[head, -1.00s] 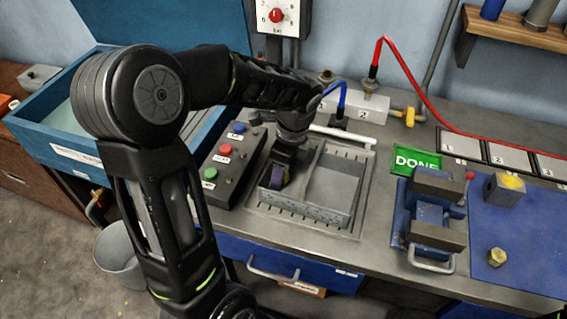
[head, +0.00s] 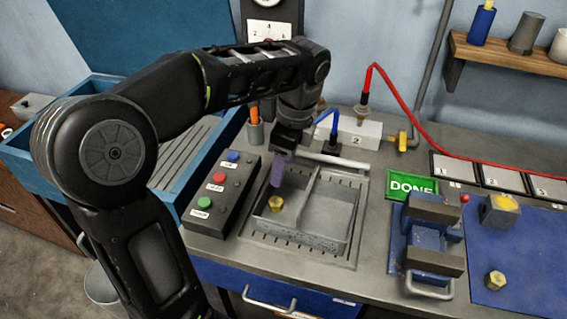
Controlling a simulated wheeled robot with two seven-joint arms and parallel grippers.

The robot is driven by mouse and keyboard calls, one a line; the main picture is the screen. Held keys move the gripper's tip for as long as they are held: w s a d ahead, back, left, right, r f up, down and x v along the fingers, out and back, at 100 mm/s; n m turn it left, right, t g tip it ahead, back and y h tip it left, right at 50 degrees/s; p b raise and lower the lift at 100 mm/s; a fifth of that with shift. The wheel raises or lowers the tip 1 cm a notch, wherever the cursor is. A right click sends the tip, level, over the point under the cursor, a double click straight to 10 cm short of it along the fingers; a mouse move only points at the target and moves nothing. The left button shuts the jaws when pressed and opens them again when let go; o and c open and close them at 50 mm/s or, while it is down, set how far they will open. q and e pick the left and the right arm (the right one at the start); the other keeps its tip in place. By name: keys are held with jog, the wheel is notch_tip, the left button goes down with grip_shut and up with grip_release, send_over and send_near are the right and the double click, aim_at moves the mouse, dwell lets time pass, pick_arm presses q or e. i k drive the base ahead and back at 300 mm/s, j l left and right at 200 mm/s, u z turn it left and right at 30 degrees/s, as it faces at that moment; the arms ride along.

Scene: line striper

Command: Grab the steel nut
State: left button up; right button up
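A brass-coloured hex nut (head: 275,203) lies in the left compartment of the grey divided tray (head: 318,242). A second brass-coloured nut (head: 495,280) lies on the blue mat (head: 520,255) at the right. I cannot pick out a clearly grey steel nut. My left gripper (head: 278,178) points down above the tray's left compartment, over the back of it and apart from the nut there. A purple part shows at its tip; I cannot tell whether it is a finger or a held thing, nor how far the fingers are apart. My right gripper is out of view.
A button box (head: 221,192) stands left of the tray. A blue vise (head: 432,240) and a green DONE sign (head: 412,186) are to its right. A grey block with a yellow top (head: 500,211) sits on the mat. Blue and red hoses run behind.

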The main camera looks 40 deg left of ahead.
aim_at(495, 280)
jog(key=k, duration=0.95)
